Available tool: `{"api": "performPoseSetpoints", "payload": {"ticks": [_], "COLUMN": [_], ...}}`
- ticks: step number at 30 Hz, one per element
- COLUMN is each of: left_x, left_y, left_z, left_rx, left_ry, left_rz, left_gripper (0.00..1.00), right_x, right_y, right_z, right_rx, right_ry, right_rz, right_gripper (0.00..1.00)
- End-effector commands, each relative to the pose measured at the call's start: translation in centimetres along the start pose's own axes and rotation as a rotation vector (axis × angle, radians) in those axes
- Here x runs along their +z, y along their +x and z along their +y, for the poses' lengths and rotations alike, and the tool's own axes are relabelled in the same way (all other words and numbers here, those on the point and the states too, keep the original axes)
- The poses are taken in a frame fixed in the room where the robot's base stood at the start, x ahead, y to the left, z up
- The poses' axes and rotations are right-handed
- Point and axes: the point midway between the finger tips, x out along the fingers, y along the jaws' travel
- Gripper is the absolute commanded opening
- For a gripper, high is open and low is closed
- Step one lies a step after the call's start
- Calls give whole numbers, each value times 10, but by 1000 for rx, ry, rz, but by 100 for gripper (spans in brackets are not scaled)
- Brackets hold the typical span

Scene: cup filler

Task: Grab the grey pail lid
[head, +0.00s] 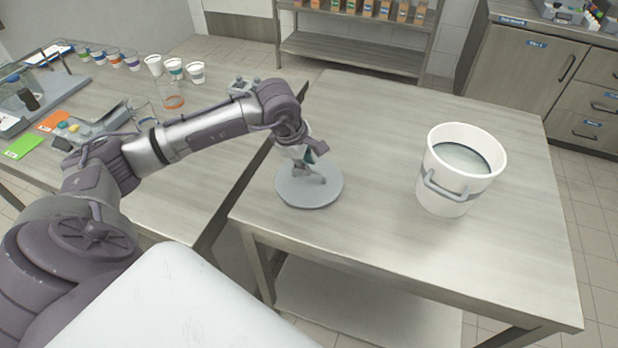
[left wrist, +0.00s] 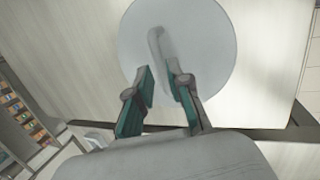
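The grey pail lid (head: 328,192) is a flat round disc lying on the near left part of the right-hand table. Its raised bar handle shows in the left wrist view, where the lid (left wrist: 212,42) fills the upper middle. My left gripper (head: 303,165) is just above the lid at its handle. In the left wrist view the teal-padded fingers of the gripper (left wrist: 161,80) are apart, with the near end of the handle at the fingertips. Whether they touch the handle I cannot tell. My right gripper is not in view.
A white pail (head: 447,195) with a grey handle stands open on the right of the same table. The left table (head: 200,165) carries several cups, coloured cards and trays. A gap separates the tables. The table between lid and pail is clear.

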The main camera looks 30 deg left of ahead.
Motion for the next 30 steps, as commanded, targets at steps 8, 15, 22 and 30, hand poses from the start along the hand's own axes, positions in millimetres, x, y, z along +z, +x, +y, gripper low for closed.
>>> {"api": "performPoseSetpoints", "payload": {"ticks": [8,15,22,30], "left_x": [-2,-2,-2,-2], "left_y": [36,40,39,39], "left_z": [-1,-1,-1,-1], "left_rx": [-3,-1,-1,0], "left_ry": [0,1,0,0], "left_rz": [-1,0,0,0], "left_gripper": [19,19,0,0], "right_x": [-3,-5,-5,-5], "right_y": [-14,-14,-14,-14], "right_z": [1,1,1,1], "right_rx": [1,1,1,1], "right_ry": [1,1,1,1], "right_rz": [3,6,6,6], "right_gripper": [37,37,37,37]}}
